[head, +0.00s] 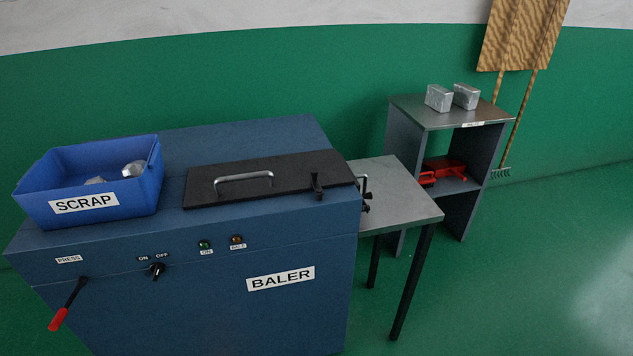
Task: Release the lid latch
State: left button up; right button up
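The baler (215,290) is a large blue box filling the left and middle of the head view. Its black lid (295,172) lies flat and closed on top, with a silver bar handle (244,178). A small black latch (317,186) stands up at the lid's front edge, near its right end. Another black and silver fitting (364,192) is on the baler's right side; I cannot tell what it does. Neither of my grippers is in view.
A blue scrap bin (140,190) with foil lumps sits on the baler's left. A red-handled press lever (66,306) and a switch (157,271) are on the front. A grey table (400,195) and a shelf unit (408,108) with silver blocks stand right.

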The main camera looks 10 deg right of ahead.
aim_at(315, 184)
jog(key=i+j, duration=0.35)
jog(key=z, duration=1.65)
